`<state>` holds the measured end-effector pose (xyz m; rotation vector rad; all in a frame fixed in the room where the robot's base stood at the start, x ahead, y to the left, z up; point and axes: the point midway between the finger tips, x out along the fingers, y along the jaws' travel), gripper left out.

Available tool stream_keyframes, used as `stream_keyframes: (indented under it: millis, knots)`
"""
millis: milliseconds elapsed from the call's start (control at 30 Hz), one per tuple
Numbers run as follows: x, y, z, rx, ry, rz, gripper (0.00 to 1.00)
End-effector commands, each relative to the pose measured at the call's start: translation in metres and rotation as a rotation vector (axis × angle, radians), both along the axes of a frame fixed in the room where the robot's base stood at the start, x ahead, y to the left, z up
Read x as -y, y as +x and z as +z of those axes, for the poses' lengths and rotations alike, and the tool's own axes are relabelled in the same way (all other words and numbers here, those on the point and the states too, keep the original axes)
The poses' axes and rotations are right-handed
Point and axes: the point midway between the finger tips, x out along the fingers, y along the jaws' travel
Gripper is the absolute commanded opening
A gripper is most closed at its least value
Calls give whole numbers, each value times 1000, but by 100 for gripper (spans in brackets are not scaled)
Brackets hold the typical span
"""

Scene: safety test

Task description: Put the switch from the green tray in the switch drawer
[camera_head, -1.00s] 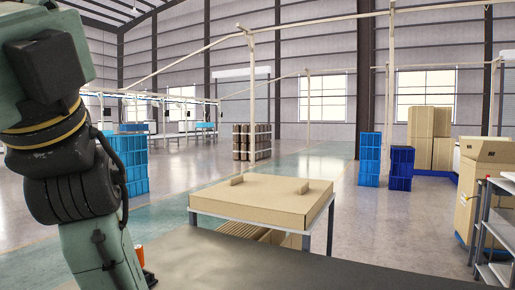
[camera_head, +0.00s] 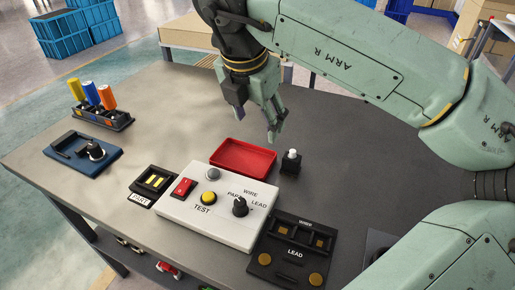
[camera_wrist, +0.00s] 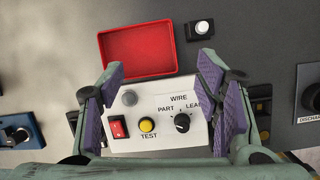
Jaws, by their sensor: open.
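A small black switch with a white button (camera_head: 291,160) stands upright on the dark table, just right of an empty red tray (camera_head: 243,157). In the wrist view the switch (camera_wrist: 202,29) is at the top, right of the red tray (camera_wrist: 137,49). My gripper (camera_head: 262,122) is open and empty above the table, over and behind the red tray. In the wrist view its purple-padded fingers (camera_wrist: 162,82) are spread either side of the white test box. I see no green tray and cannot make out a drawer marked for switches.
A white test box (camera_head: 215,215) with red rocker, yellow button and black knob stands in front. Around it are a PART fixture (camera_head: 153,184), a LEAD fixture (camera_head: 293,255), a blue fixture (camera_head: 82,152) and a rack of coloured tools (camera_head: 102,112). The table's back middle is clear.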

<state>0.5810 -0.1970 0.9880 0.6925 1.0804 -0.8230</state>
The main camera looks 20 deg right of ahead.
Motion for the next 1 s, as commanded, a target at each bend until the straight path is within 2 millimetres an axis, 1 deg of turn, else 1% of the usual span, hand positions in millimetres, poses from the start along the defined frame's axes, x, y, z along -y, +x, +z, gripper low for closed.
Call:
stream_keyframes:
  millis: [33, 100, 200, 400, 500, 667, 833, 900, 1000]
  knots:
    - [21, -11, -2, -21, -41, -68, 58]
    - [39, -20, -4, -41, -76, -128, 58]
    - [52, -25, -12, -54, -96, -162, 58]
    - [63, -21, -42, -54, -94, -161, 58]
    - [66, -19, -51, -53, -95, -161, 58]
    - [68, -18, -62, -54, -94, -158, 58]
    - [69, -17, -86, -54, -91, -157, 58]
    - [74, -16, -96, -53, -92, -158, 58]
    - [77, -14, -105, -52, -94, -158, 58]
